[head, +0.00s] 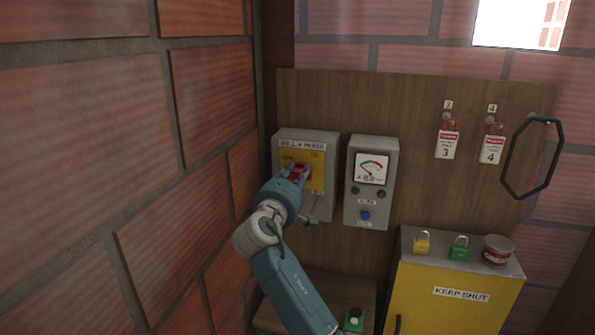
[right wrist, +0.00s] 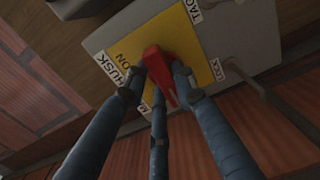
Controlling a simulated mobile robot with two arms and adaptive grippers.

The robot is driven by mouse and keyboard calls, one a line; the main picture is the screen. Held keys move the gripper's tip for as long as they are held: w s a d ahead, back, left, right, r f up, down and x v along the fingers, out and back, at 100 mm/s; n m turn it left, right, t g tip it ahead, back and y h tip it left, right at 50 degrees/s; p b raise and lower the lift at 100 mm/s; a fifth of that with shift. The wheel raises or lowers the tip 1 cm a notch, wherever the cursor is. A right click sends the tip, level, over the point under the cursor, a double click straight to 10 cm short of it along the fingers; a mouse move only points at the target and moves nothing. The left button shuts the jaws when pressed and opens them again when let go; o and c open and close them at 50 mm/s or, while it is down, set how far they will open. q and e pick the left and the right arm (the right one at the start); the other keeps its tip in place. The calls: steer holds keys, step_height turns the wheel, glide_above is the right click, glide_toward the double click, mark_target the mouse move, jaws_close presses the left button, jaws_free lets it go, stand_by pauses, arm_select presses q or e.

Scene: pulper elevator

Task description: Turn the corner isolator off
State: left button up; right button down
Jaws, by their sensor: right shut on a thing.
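The corner isolator is a grey box (head: 318,210) with a yellow plate and a red handle, mounted on the wooden board beside the left brick wall. My right gripper (head: 297,174) is at the front of the box, shut on the red handle. In the right wrist view the red handle (right wrist: 158,70) shows between my blue fingers, over the yellow plate (right wrist: 198,48). The handle's exact position against its markings is partly hidden by my fingers. My left gripper is not in view.
A grey meter box (head: 370,215) stands close to the right of the isolator. Tags 3 (head: 446,146) and 4 (head: 491,150) and a black ring (head: 532,158) hang further right. A yellow cabinet (head: 425,300) below carries padlocks and a tin (head: 497,250). The brick wall (head: 110,180) is close on the left.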

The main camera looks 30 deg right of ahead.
steer(key=shift+n, duration=0.3)
steer(key=c, duration=1.4)
jaws_free()
steer(key=v, duration=1.2)
